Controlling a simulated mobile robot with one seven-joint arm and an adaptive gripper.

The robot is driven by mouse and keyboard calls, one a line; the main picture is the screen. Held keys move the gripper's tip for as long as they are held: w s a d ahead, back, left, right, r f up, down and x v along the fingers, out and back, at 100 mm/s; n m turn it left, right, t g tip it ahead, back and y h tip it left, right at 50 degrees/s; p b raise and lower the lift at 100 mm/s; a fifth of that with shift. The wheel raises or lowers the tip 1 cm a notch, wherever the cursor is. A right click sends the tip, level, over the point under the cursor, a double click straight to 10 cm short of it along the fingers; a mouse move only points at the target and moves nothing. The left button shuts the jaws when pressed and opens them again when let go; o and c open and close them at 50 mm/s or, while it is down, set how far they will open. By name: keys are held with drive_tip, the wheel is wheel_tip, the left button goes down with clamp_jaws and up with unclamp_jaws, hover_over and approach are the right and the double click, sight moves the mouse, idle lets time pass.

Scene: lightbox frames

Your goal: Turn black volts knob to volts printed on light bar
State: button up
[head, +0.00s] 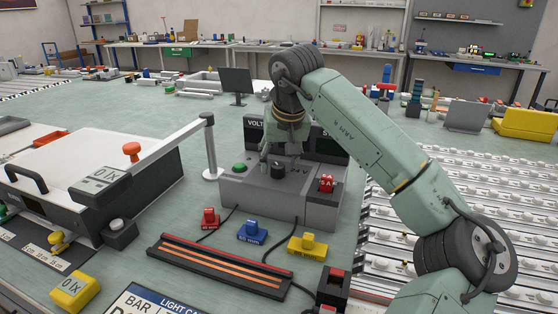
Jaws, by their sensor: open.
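The grey power unit (310,210) stands mid-table. Its black knob (278,171) is on the sloped top panel, between a green button (240,168) on the left and a red switch (326,184) on the right. My gripper (280,160) is open, pointing down over the knob; I cannot tell whether the fingers touch it. The arm and gripper partly hide the dark display panel (256,124) behind; only part of "VOLT" shows. A dark bar with orange strips (222,263), apparently the light bar, lies in front. No volts print on it is readable.
Red (209,218), blue (251,231) and yellow (307,244) connectors sit before the unit, with black cables between. A light-card sheet (160,302) lies at the front. White racks (470,190) fill the right.

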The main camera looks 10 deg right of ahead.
drive_tip(key=shift+x, duration=0.8)
drive_tip(key=shift+c, duration=0.3)
clamp_jaws()
